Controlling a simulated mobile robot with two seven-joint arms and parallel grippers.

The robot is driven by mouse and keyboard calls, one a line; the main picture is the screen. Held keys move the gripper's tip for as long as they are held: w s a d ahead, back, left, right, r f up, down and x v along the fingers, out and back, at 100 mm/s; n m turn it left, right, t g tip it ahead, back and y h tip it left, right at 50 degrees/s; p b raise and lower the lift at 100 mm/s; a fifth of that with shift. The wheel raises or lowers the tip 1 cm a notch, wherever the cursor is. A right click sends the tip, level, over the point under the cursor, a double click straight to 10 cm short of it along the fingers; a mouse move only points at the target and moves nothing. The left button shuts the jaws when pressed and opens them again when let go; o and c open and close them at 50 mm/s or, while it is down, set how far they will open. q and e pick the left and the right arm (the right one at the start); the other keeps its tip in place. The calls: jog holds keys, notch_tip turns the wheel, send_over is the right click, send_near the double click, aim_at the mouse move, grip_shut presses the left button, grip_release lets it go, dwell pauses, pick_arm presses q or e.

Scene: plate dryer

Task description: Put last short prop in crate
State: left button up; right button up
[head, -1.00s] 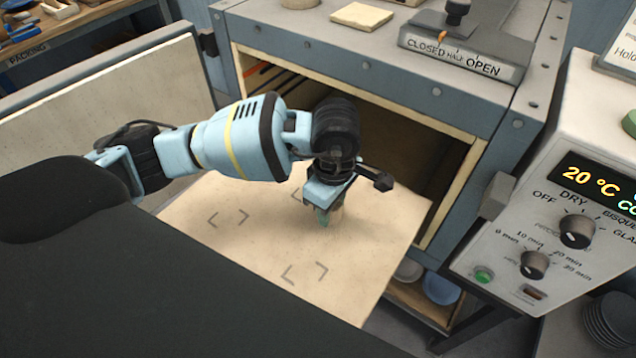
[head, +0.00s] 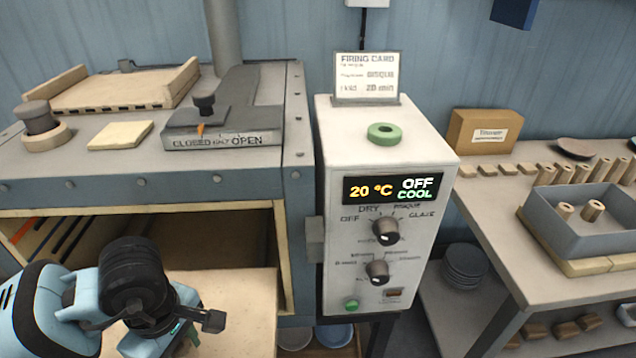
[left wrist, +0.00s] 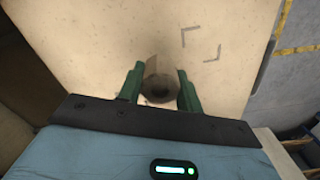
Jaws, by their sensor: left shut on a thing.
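My left gripper (head: 180,340) is at the lower left of the head view, low over the pale shelf plate in front of the kiln opening. In the left wrist view, its green fingers (left wrist: 160,90) are shut on a short prop (left wrist: 158,89), a small cylinder seen end-on with a dark round top. In the head view the prop is hidden by the gripper. The grey crate (head: 580,243) stands on the right-hand table, with two short tan props (head: 593,210) visible inside. My right gripper is not in view.
The pale shelf plate (head: 240,310) has corner marks and looks otherwise empty. The control box (head: 335,260) stands between the kiln and the table (head: 500,230). Tall props (head: 610,170) and small blocks (head: 515,172) line the table behind the crate.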

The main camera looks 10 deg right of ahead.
pick_arm(q)
jog(key=s+a+r+m, duration=0.2)
jog(key=a+m, duration=0.4)
jog(key=m, duration=0.5)
jog(key=shift+a+r+m, duration=0.3)
jog(key=shift+a+r, duration=0.05)
jog(key=shift+r, duration=0.35)
jog(key=shift+s+d, duration=0.1)
